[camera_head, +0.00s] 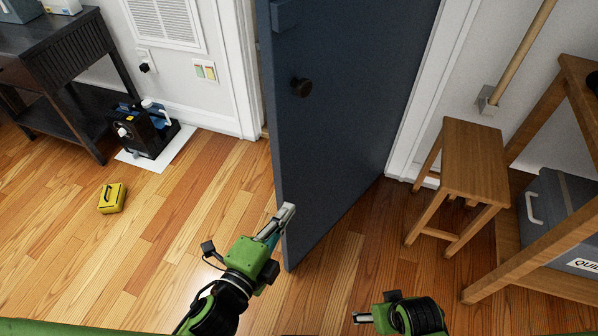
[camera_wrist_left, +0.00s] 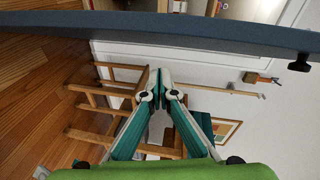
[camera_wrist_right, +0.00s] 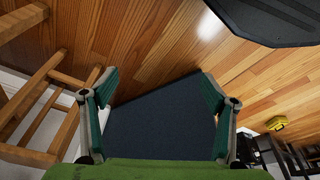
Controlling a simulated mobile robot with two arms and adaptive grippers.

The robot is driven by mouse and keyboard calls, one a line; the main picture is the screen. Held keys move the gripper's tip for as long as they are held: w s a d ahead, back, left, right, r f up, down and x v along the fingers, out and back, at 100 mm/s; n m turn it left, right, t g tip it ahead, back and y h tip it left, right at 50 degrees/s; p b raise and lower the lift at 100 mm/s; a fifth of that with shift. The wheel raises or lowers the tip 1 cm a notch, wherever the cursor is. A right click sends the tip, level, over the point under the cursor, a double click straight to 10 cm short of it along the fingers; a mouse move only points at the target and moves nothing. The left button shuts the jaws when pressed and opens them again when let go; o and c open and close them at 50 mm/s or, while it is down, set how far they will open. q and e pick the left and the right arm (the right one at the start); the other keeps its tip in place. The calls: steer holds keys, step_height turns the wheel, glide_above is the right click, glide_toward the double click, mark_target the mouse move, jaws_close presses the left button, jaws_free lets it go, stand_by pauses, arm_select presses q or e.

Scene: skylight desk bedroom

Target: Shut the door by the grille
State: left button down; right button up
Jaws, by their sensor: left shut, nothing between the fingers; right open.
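The dark blue door (camera_head: 345,110) stands open into the room, with a round dark knob (camera_head: 301,87) on the face toward me. Its free edge is at the left, and the white frame shows beyond it. The white grille (camera_head: 162,20) is on the wall left of the doorway. My left gripper (camera_head: 288,212) is shut and empty at the low part of the door's free edge; I cannot tell if it touches. In the left wrist view the door (camera_wrist_left: 180,32) runs edge-on above the closed fingers. My right gripper (camera_wrist_right: 155,85) is open and empty, with the door's dark face (camera_wrist_right: 160,120) beyond its fingers.
A wooden stool (camera_head: 475,155) and a wooden table (camera_head: 530,150) stand right of the door. A grey bin (camera_head: 565,215) is under the table. A yellow case (camera_head: 112,198) and a black machine (camera_head: 145,130) are on the floor at left. Floor between is clear.

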mark_target(298, 157)
arm_select(q)
step_height(298, 157, up, 7)
steer(key=s+d+m+t+h+b, duration=0.1)
steer(key=m, duration=0.1)
steer(key=w, duration=0.3)
steer(key=w+d, duration=0.1)
steer(key=w, duration=0.3)
steer(key=w+d, duration=0.1)
steer(key=w, duration=0.2)
steer(key=shift+w, duration=0.4)
steer(key=shift+w+a, duration=0.15)
arm_select(e)
steer(key=r, duration=0.3)
steer(key=shift+w+r, duration=0.2)
steer(key=shift+r, duration=0.05)
steer(key=shift+s, duration=0.15)
